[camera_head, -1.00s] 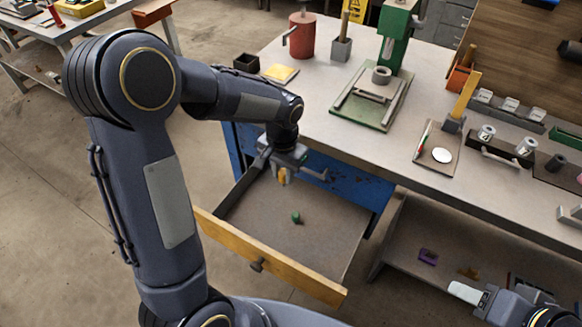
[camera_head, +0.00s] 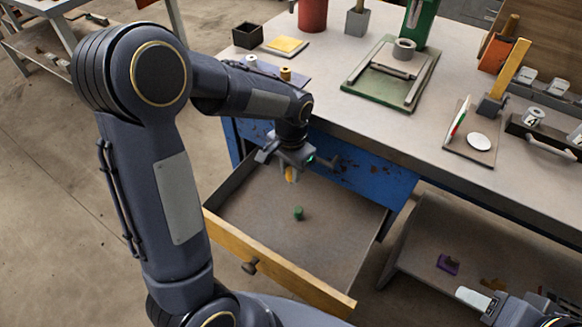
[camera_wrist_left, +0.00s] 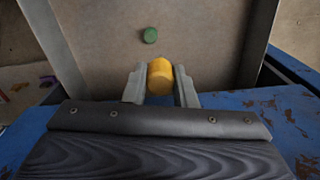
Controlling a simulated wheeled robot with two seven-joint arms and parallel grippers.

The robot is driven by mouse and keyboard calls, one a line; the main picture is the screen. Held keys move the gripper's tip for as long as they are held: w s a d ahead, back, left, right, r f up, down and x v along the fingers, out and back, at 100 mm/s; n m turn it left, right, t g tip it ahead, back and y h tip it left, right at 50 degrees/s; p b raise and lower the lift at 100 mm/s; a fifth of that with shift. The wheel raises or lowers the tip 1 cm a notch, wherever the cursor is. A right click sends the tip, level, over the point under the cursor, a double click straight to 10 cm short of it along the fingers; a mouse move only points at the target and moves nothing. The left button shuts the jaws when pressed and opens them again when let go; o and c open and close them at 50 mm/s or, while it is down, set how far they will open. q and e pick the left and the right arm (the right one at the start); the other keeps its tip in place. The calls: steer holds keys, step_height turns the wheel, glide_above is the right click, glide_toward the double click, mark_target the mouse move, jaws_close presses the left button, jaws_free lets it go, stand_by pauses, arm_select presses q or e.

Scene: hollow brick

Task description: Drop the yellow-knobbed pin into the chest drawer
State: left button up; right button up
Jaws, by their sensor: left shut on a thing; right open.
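My left gripper (camera_head: 291,172) is over the back part of the open chest drawer (camera_head: 262,215), near the blue chest front. It is shut on the yellow-knobbed pin (camera_head: 290,175). In the left wrist view the yellow knob (camera_wrist_left: 160,76) sits between the two grey fingers; the rest of the pin is hidden. A green-knobbed piece (camera_head: 298,213) is inside the drawer on its floor, and it also shows in the left wrist view (camera_wrist_left: 150,35). My right gripper (camera_head: 478,298) is at the lower right, open, with little detail visible.
The workbench top (camera_head: 350,130) lies behind the drawer. On it are a green press (camera_head: 395,85), a black box (camera_head: 247,36) and a yellow pad (camera_head: 287,46). A lower shelf at right holds a purple piece (camera_head: 447,264). Most of the drawer floor is bare.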

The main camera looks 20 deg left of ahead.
mark_target(291, 170)
arm_select(q)
steer(key=shift+f, duration=0.35)
steer(key=shift+r, duration=0.1)
steer(key=o, duration=1.1)
steer(key=shift+c, duration=0.2)
step_height(291, 170, up, 8)
steer(key=shift+f+p, duration=0.1)
steer(key=shift+p, duration=0.95)
